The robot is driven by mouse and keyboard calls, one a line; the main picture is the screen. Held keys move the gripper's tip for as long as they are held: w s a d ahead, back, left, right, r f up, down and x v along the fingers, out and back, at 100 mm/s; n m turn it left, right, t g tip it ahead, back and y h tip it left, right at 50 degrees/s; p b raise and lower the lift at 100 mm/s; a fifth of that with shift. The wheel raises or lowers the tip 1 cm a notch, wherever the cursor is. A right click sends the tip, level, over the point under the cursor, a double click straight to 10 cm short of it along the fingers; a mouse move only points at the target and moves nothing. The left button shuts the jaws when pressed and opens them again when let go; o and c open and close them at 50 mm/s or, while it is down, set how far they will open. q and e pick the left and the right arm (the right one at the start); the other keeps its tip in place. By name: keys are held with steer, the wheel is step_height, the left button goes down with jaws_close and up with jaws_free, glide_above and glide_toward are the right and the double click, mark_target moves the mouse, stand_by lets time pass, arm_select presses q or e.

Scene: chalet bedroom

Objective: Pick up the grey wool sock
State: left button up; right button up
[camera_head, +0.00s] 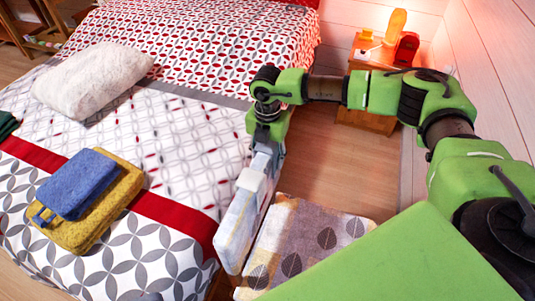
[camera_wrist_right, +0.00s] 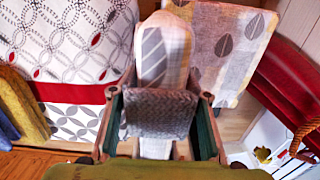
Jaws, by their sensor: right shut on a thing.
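The grey wool sock (camera_wrist_right: 160,112) is a textured grey piece of knit between the two fingers of my right gripper (camera_wrist_right: 160,96) in the right wrist view. The fingers are shut on it from both sides. In the head view my right arm reaches in from the right and my right gripper (camera_head: 268,145) points down beside the bed edge. There the sock is hard to make out. A narrow pale padded piece (camera_wrist_right: 165,50) with grey marks lies beneath the sock. I cannot tell whether the sock touches it. My left gripper is not in view.
A leaf-patterned seat (camera_head: 320,230) stands right of the pale piece. The bed (camera_head: 180,150) holds a white pillow (camera_head: 92,78) and folded blue (camera_head: 78,184) and yellow (camera_head: 122,190) cloths. A wooden nightstand (camera_head: 368,118) with a lamp stands at the back right.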

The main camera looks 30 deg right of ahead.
step_height(320, 180, up, 18)
steer(key=b, duration=0.2)
steer(key=s+a+r+m, duration=0.2)
steer(key=s+m, duration=0.5)
steer(key=m, duration=0.6)
steer(key=s+a+r+m+p, duration=0.1)
steer(key=s+a+m, duration=0.4)
steer(key=m, duration=0.8)
steer(key=shift+s+r, duration=0.4)
steer(key=shift+s, duration=0.55)
